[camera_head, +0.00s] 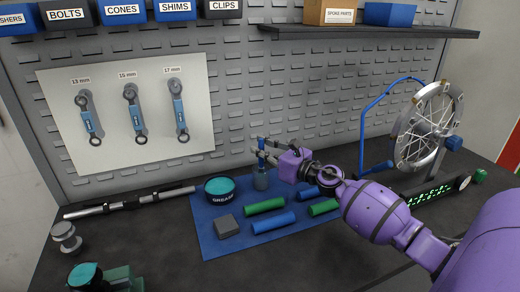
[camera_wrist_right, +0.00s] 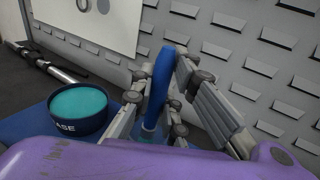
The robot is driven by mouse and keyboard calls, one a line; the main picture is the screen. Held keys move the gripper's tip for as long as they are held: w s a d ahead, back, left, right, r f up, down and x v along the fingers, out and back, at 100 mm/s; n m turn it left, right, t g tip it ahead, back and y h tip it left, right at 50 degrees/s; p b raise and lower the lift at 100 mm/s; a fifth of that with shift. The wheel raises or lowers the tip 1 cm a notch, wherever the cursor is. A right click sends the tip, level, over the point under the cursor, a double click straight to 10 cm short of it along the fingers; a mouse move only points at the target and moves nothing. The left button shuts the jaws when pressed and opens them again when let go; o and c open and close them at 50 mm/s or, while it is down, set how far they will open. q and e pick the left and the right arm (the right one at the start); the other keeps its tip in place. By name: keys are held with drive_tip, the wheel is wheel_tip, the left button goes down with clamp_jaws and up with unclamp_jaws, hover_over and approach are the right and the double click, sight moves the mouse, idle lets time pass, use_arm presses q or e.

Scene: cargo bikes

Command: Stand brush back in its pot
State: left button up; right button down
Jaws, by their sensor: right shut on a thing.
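The brush (camera_head: 261,159) is upright with a blue handle, between the fingers of my right gripper (camera_head: 263,147). My right gripper is shut on the handle. The small grey-blue pot (camera_head: 260,182) stands on the blue mat directly below the brush. The brush's lower end meets or overlaps the pot's top; I cannot tell how deep it sits. In the right wrist view the blue handle (camera_wrist_right: 161,80) rises between the finger pads, and its lower end is partly hidden by the fingers. My left gripper is not in view.
A grease tin (camera_head: 220,190) stands left of the pot on the blue mat (camera_head: 207,236). Green (camera_head: 265,207) and blue (camera_head: 273,222) grips and a grey block (camera_head: 227,226) lie in front. A wheel stand (camera_head: 425,125) is at right. The pegboard (camera_head: 280,85) rises behind.

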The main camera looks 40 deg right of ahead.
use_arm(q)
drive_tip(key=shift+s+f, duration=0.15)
use_arm(e)
drive_tip(key=shift+f, duration=0.15)
drive_tip(key=c, duration=1.7)
unclamp_jaws()
drive_tip(key=shift+o, duration=0.3)
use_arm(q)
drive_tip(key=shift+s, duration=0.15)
use_arm(e)
drive_tip(key=v, duration=1.2)
